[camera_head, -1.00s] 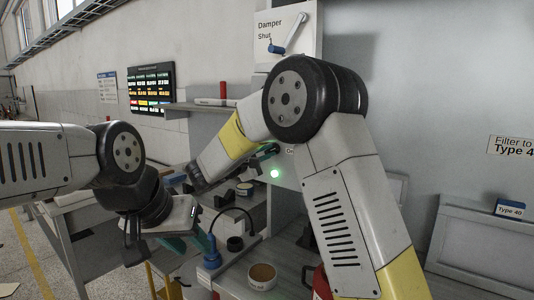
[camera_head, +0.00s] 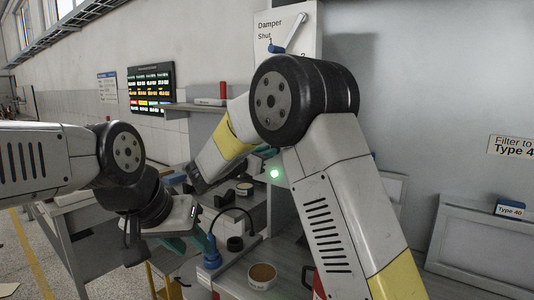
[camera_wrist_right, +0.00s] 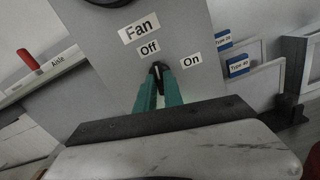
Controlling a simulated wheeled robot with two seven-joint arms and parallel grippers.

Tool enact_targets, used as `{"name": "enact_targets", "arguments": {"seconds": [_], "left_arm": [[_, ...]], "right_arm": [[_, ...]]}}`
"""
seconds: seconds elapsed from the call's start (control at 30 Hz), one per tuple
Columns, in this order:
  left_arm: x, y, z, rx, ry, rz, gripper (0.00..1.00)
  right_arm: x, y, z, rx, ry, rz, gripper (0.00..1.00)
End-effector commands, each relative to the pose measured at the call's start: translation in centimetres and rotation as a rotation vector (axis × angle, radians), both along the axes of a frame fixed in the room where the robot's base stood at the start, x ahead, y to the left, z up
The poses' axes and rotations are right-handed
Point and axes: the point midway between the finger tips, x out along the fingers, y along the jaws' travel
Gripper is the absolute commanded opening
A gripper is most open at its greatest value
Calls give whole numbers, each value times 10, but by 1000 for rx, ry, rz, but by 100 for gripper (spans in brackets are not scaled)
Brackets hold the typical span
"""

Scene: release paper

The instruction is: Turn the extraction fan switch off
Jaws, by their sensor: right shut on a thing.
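The fan switch (camera_wrist_right: 158,70) is a small dark lever on a grey panel, under a "Fan" label. The "Off" label (camera_wrist_right: 149,48) is just above it and the "On" label (camera_wrist_right: 191,61) is to its right. The lever stands nearer "Off" than "On". My right gripper (camera_wrist_right: 157,82) is shut on the lever, its teal fingers hiding most of it. In the head view my right arm hides the switch, and only a bit of teal finger (camera_head: 266,152) shows. My left gripper (camera_head: 188,243) hangs at the lower left, away from the switch, its teal fingers apart.
A green lamp (camera_head: 274,173) glows below my right gripper. The damper panel (camera_head: 285,30) with a blue-white lever is above. A blue-based device with a bent black cable (camera_head: 211,252) and a round tub (camera_head: 262,275) stand on the bench near my left gripper.

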Motion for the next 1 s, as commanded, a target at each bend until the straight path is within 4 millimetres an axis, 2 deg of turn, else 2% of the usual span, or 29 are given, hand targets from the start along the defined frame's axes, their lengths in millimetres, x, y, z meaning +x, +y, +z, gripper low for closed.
{"name": "enact_targets", "arguments": {"seconds": [0.4, 0.93, 0.97, 1.0], "left_arm": [[0, 0, 0, 0, 0, 0, 36], [0, 0, 0, 0, 0, 0, 36], [0, 0, 0, 0, 0, 0, 36], [0, 0, 0, 0, 0, 0, 36]], "right_arm": [[0, 0, -2, -146, 110, 0, 0], [0, 0, -2, -165, 123, 1, 0], [0, 1, -2, -165, 123, 1, 16], [0, 0, -2, -165, 123, 1, 24]]}}
